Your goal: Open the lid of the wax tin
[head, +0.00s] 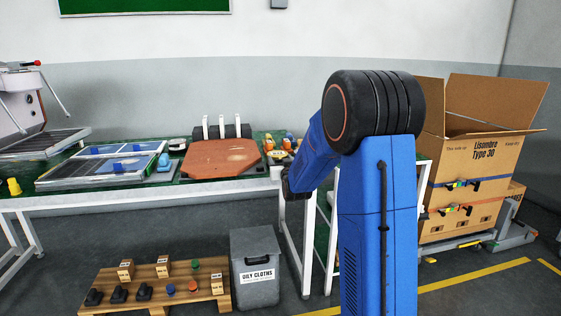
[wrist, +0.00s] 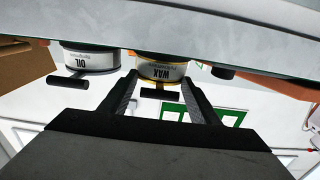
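The wax tin (wrist: 163,72) is white with a yellow band and a "WAX" label. It shows upside down in the wrist view, standing on the table surface at the top of the picture. A black bar handle (wrist: 160,93) sits on its lid side, and the lid looks closed. My gripper (wrist: 160,77) is open, with one finger on each side of the wax tin and its handle. A gap shows between each finger and the handle; contact with the tin cannot be told. In the head view my arm hides the gripper's fingers, and I cannot pick out the tin surely.
An oil tin (wrist: 88,62) with a similar black handle (wrist: 68,82) stands close beside the wax tin. A brown board (head: 222,158) lies on the green bench. A grey oily-cloths bin (head: 255,250) and a low wooden rack (head: 150,288) stand on the floor below.

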